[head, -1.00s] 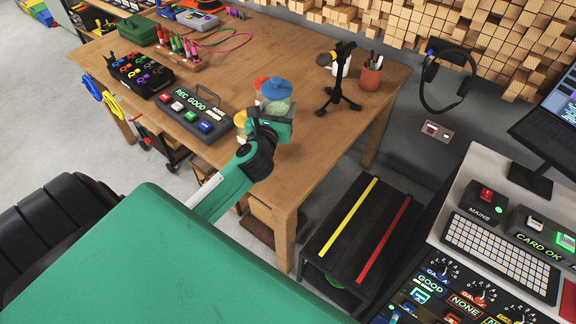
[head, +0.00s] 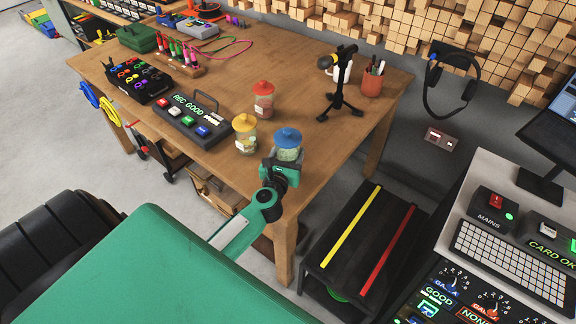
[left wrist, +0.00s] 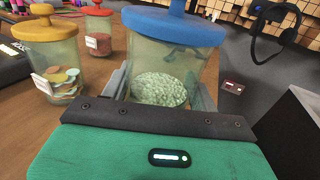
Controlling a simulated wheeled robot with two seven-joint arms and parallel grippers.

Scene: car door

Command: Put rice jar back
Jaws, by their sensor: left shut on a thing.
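A clear jar with a blue lid (head: 288,142), part filled with pale green-white grains, is near the front right of the wooden table. My left gripper (head: 281,168) is shut on this jar. In the left wrist view the jar (left wrist: 170,60) stands upright between the two fingers. I cannot tell whether its base touches the table. A jar with a yellow lid (head: 245,138), holding flat coloured pieces, stands to its left. A jar with a red lid (head: 263,104), holding reddish contents, stands farther back. No label shows on the blue-lidded jar. My right gripper is out of view.
A black button box (head: 192,118) reading REC GOOD lies left of the jars. A microphone on a tripod (head: 340,95) and a pen cup (head: 372,80) stand at the back right. Table surface between the jars and the microphone is bare.

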